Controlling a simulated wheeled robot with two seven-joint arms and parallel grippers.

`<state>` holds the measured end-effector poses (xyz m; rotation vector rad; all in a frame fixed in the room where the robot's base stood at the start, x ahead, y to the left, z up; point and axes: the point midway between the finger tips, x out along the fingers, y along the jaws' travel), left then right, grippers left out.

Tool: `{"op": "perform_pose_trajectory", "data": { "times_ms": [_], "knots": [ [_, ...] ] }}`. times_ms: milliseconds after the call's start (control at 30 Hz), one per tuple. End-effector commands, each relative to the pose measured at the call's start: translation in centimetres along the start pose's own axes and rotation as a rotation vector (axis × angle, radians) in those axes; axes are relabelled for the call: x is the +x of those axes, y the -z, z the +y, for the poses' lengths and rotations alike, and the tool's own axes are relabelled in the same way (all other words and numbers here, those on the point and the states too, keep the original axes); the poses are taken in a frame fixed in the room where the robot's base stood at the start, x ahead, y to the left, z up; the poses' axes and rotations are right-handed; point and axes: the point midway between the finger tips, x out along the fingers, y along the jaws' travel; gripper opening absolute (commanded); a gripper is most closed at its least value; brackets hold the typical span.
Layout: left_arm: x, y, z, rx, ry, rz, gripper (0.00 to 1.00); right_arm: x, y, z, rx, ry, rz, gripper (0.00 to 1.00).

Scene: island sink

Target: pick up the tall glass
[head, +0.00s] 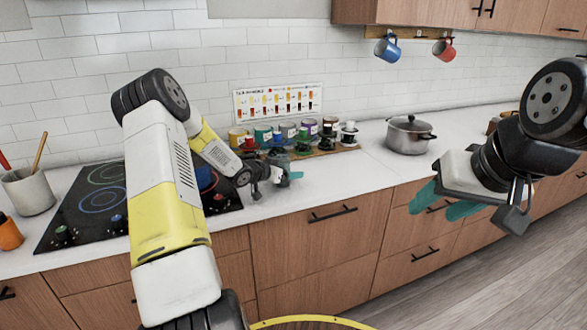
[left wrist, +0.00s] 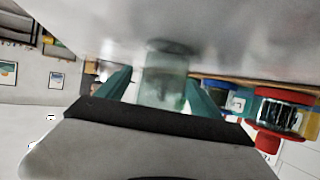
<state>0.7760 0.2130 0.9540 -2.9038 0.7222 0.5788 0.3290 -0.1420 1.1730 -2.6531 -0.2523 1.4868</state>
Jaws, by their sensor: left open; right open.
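The tall glass (left wrist: 163,75) is clear and slightly greenish in the left wrist view, where the picture is turned over and the counter lies at the top. It stands with one end against the counter. My left gripper (left wrist: 160,92) is open, with its teal fingers on either side of the glass; a gap shows on at least one side. In the head view my left gripper (head: 284,176) is low over the counter's front part, and I cannot clearly make out the glass there. My right gripper (head: 444,202) is open and empty in front of the drawers at right.
Several coloured cups (head: 302,140) stand on a wooden board behind my left gripper. A steel pot (head: 409,135) is on the counter to the right. The black cooktop (head: 95,205) and a utensil crock (head: 28,191) are at left. Counter between cups and pot is clear.

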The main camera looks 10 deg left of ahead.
Motion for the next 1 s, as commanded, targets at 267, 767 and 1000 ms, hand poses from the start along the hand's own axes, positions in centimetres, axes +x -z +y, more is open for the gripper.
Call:
{"op": "perform_pose_trajectory", "data": {
  "times_ms": [267,767,1000],
  "knots": [
    [-0.01,0.04,-0.01,0.0,0.0,0.0,0.56,0.0,0.0,0.0,0.0,0.0,0.0,0.51],
    [-0.03,0.12,-0.02,0.001,0.001,0.002,0.02,0.0,0.0,0.0,0.0,0.0,0.0,0.51],
    [-0.15,0.42,-0.03,0.0,0.001,0.002,0.02,0.0,0.0,0.0,0.0,0.0,0.0,0.51]
  ]
}}
